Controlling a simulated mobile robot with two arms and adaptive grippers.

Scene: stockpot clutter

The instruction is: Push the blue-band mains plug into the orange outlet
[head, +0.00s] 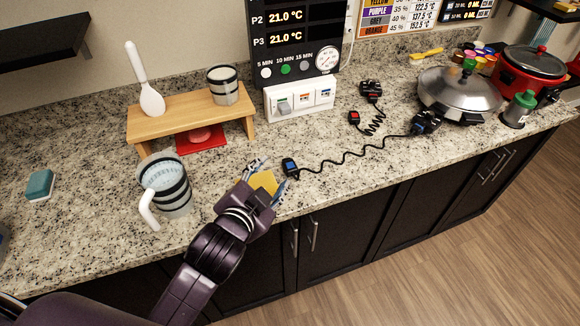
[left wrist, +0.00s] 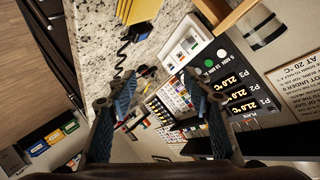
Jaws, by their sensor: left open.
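A curly black cord runs along the counter. At its right end is a black plug-like piece with blue on it (head: 427,121), next to the silver pan. At its left end is a small black block with a blue face (head: 290,167), also in the left wrist view (left wrist: 125,45). The orange outlet (head: 305,98) is the middle socket of the white strip, between green and blue ones; the strip also shows in the left wrist view (left wrist: 185,43). My left gripper (head: 272,175) is open above the counter's front, close to the blue-faced block. My right gripper is not in view.
A yellow block (head: 264,182) shows behind my left gripper. A glass pitcher (head: 172,190) and wooden stand (head: 185,110) are on the left.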

